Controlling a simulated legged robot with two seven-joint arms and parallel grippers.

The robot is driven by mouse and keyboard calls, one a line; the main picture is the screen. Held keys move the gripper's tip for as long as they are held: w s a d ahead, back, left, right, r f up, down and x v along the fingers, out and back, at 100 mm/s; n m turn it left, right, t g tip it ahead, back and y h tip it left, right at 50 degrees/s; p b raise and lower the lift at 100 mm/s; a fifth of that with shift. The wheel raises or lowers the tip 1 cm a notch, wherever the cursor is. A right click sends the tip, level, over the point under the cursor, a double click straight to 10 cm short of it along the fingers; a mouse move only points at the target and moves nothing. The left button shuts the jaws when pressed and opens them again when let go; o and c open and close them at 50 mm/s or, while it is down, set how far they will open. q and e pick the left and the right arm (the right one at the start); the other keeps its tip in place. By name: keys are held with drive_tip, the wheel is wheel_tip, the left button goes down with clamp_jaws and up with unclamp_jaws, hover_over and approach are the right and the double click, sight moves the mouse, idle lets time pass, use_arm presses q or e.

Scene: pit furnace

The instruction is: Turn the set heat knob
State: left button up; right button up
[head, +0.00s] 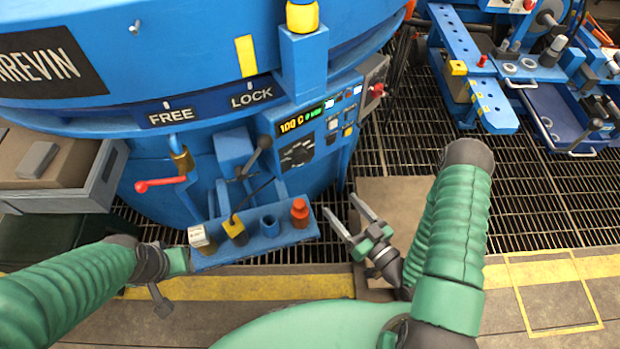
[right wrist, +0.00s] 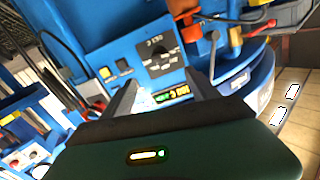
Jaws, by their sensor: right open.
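The blue control panel on the furnace carries a black square plate with a dial knob (head: 298,152), below a lit display (head: 300,120) reading 100 C. In the right wrist view the knob (right wrist: 158,60) sits just beyond the fingers, with the display (right wrist: 172,95) between them. My right gripper (head: 340,206) is open and empty, below and right of the panel, apart from the knob. Its two fingers also show in the right wrist view (right wrist: 162,92). My left arm reaches in at lower left; its gripper (head: 178,262) is mostly hidden beside the blue shelf.
A blue shelf (head: 215,262) under the panel holds a red bottle-shaped item (head: 300,212) and other small items. A lever with a dark ball (head: 264,143) stands left of the knob. A red-handled crank (head: 160,183) juts out at left. Grating floor lies right of the furnace.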

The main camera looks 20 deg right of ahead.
sight(305, 162)
drive_tip(key=b+x, duration=0.1)
drive_tip(key=x, duration=0.4)
drive_tip(key=b+x, duration=0.1)
drive_tip(key=x, duration=0.5)
drive_tip(key=b+x, duration=0.1)
drive_tip(key=x, duration=0.4)
drive_tip(key=shift+w+a+r, duration=0.1)
drive_tip(key=shift+w+r, duration=0.2)
drive_tip(key=shift+w, duration=0.1)
drive_tip(key=shift+c, duration=0.3)
drive_tip(key=c, duration=1.3)
